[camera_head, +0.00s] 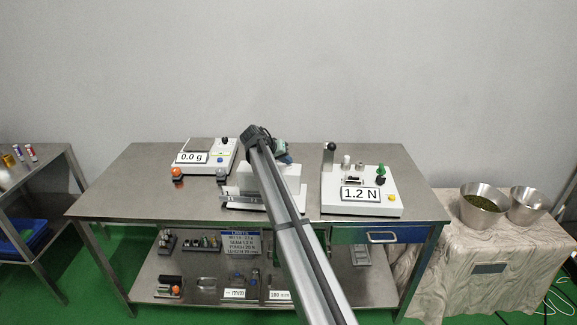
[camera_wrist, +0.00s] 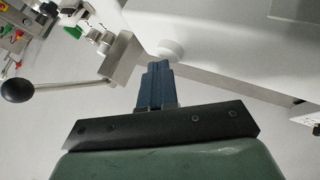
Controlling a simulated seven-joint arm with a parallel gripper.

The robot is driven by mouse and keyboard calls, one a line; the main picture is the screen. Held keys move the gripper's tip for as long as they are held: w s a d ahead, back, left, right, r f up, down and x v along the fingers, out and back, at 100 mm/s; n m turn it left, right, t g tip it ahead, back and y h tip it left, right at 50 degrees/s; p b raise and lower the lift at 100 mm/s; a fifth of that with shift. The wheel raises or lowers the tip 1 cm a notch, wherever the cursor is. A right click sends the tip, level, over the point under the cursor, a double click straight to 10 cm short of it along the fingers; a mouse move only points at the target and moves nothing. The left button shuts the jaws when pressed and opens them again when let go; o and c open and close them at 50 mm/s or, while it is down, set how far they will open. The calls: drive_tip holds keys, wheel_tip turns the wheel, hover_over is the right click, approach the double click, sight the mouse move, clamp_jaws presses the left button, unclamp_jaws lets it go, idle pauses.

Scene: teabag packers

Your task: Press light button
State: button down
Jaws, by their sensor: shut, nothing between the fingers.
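A white round button-like knob (camera_wrist: 172,48) shows in the wrist view on a pale surface, just beyond my fingertips. I take it as the light button, though no label on it is readable. My gripper (camera_wrist: 157,67) is shut and empty, its blue fingers together and pointing at the knob's lower left edge. Whether they touch it I cannot tell. In the head view my gripper (camera_head: 288,160) is over the back of the white box (camera_head: 272,180) in the middle of the table; my arm covers part of it, and the knob is not visible there.
A scale reading 0.0 g (camera_head: 192,157) stands left on the metal table (camera_head: 130,190). Orange (camera_head: 177,173) and grey balls stand front left. Metal bowls (camera_head: 482,208) are far right.

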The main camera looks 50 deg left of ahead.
sight(286, 166)
drive_tip(key=shift+r, duration=0.25)
drive_tip(key=shift+r, duration=2.9)
